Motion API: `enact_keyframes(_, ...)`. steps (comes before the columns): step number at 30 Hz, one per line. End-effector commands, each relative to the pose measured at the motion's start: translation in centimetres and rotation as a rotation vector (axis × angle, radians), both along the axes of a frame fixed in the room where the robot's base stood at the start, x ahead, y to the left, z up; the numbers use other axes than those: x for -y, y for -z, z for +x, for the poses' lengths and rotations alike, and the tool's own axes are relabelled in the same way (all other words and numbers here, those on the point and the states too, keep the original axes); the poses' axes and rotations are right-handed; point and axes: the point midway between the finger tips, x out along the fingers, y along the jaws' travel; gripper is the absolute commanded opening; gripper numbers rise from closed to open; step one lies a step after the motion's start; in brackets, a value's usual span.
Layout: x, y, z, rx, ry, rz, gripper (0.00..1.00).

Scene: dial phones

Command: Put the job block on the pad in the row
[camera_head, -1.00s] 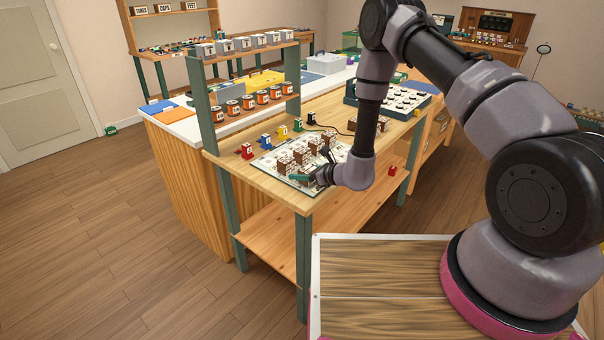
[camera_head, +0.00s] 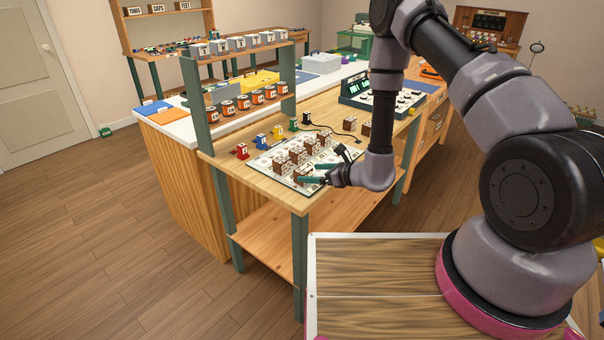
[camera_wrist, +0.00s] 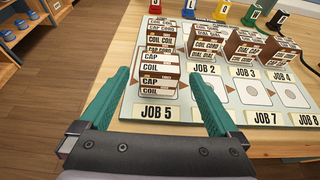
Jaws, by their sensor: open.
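A brown and white job block marked CAP and COIL (camera_wrist: 158,80) stands on the JOB 5 pad of the pale board (camera_wrist: 140,112) in the wrist view. My gripper (camera_wrist: 163,88) is open, with one teal finger on each side of this block, apart from it. The block's base shows just above the JOB 5 label. In the head view my gripper (camera_head: 312,180) is low at the board's near edge, by the near block (camera_head: 301,173). Other blocks (camera_wrist: 207,42) stand in the row behind. The JOB 3 pad's lower neighbour, JOB 7, and JOB 8 hold no block.
Red, blue, yellow and black pieces (camera_head: 261,142) line the table behind the board. Two loose brown blocks (camera_head: 366,129) lie near the console (camera_head: 385,92). A shelf post (camera_head: 198,105) rises at the left. The table's front right edge (camera_head: 325,200) is clear.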

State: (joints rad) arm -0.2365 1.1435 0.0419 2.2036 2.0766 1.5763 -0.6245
Motion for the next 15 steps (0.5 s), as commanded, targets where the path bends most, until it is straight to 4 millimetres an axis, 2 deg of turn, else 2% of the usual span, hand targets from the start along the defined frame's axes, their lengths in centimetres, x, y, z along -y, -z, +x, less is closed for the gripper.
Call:
enact_keyframes(1,0.9,-0.4,-0.6,-0.001,0.001,0.0,0.97)
enact_keyframes(6,2.7,-1.4,-2.1,-0.001,0.0,0.001,0.97)
enact_keyframes(15,3.5,-1.9,-2.8,0.001,-0.003,0.0,0.97)
